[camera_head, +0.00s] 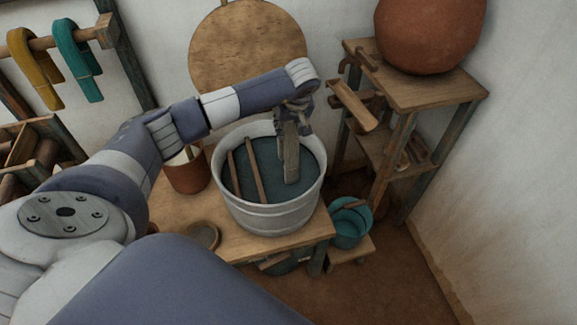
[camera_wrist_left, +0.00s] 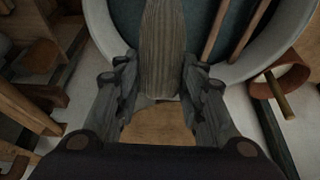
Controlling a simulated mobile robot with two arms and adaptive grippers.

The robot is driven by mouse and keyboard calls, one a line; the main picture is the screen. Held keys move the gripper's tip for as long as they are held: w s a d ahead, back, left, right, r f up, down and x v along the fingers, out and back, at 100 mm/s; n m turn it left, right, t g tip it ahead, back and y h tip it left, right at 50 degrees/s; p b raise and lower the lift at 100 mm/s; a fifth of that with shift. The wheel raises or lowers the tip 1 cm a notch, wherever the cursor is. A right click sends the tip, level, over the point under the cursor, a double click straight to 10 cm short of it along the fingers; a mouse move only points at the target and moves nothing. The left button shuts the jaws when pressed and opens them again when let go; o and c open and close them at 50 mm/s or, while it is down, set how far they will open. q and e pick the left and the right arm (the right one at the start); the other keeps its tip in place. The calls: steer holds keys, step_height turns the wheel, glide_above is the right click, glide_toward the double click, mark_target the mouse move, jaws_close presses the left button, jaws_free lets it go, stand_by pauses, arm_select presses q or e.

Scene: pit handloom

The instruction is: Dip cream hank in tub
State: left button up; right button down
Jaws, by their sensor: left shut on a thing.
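The pale tub (camera_head: 268,219) stands on a low wooden table and holds dark blue-green liquid (camera_head: 308,160). My left gripper (camera_head: 292,125) is over the tub, shut on a long grey-beige hank (camera_head: 291,162), which looks like the cream one. The hank hangs down inside the rim, its lower end at the liquid; I cannot tell how deep it reaches. In the left wrist view the ribbed hank (camera_wrist_left: 163,45) sits between the fingers of my left gripper (camera_wrist_left: 160,75), in front of the tub wall (camera_wrist_left: 101,22). My right gripper is out of view.
Two wooden sticks (camera_head: 254,170) lie across the tub's left part. A brown pot (camera_head: 187,173) and small dish (camera_head: 203,236) share the table (camera_head: 272,248). A teal bucket (camera_head: 348,229) and shelf with clay pot (camera_head: 430,34) are right. Mustard (camera_head: 36,68) and teal hanks (camera_head: 77,58) hang left.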

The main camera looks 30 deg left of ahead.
arm_select(q)
step_height(320, 180, up, 13)
steer(key=p, duration=0.7)
steer(key=shift+f+p, duration=0.15)
steer(key=shift+p, duration=0.15)
stand_by(1.0)
